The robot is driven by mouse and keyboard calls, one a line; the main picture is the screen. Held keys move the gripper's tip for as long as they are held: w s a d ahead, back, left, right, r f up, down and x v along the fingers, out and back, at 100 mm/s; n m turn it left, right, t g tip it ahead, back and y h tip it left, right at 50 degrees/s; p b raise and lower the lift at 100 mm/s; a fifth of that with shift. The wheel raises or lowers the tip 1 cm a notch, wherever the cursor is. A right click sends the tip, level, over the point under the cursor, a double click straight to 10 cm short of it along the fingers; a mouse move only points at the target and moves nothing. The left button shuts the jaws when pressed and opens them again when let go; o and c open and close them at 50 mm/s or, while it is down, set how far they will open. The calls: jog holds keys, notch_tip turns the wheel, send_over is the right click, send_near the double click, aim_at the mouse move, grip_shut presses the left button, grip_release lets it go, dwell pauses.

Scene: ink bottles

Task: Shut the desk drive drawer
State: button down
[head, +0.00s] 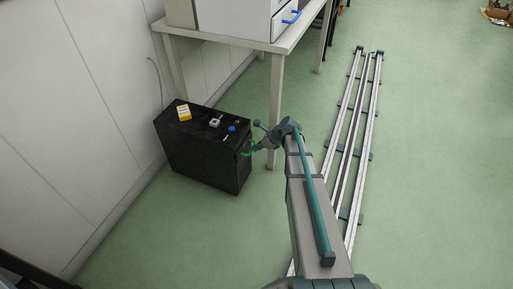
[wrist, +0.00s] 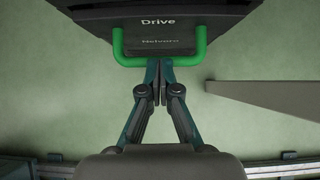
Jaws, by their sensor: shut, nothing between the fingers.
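The desk drive drawer belongs to a black cabinet (head: 195,157) standing on the floor by the wall. Its green handle (head: 247,153) is on the cabinet's right side in the head view. In the wrist view the green U-shaped handle (wrist: 130,61) spans below a dark front labelled "Drive" (wrist: 157,22); a second label below it is hard to read. My gripper (wrist: 160,66) is shut and empty, its fingertips at the middle of the handle bar; I cannot tell if they touch it. In the head view my gripper (head: 257,147) is beside the handle. How far the drawer stands out is unclear.
On the cabinet top are a yellow-and-white box (head: 183,113), a small white item (head: 215,123) and a blue item (head: 231,129). A white table (head: 240,42) stands behind, its leg (head: 275,110) close to my arm. Green floor is open in front.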

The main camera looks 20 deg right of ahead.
jog(key=shift+d, duration=0.1)
jog(key=s+d+f+p+v, duration=0.1)
jog(key=p+v, duration=0.4)
jog(key=v, duration=0.8)
jog(key=shift+s+d+f, duration=0.15)
jog(key=shift+s+f, duration=0.05)
jog(key=s+a+f+n+g, duration=0.35)
jog(key=s+n, duration=0.25)
jog(key=s, duration=0.2)
jog(key=s+a+f+n+g, duration=0.3)
jog(key=s+a+f+n, duration=0.15)
jog(key=s, duration=0.35)
jog(key=s+a+f+n+g, duration=0.3)
jog(key=s+f+n, duration=0.1)
jog(key=s+n, duration=0.35)
jog(key=s+a+f+n+g+h, duration=0.2)
jog(key=s+a+n+g+h, duration=0.15)
jog(key=s, duration=1.15)
jog(key=s+a+f+n+g+h, duration=0.15)
jog(key=s+a+n+g, duration=0.35)
jog(key=s, duration=0.9)
jog(key=w+r+t+p, duration=0.3)
jog(key=r+p, duration=0.5)
jog(key=p, duration=0.4)
jog(key=w+r+t+p, duration=0.2)
jog(key=w+r+p, duration=0.2)
jog(key=r+p, duration=0.4)
jog(key=p, duration=0.5)
jog(key=shift+w+r+t+h, duration=0.2)
jog(key=shift+t+h, duration=0.2)
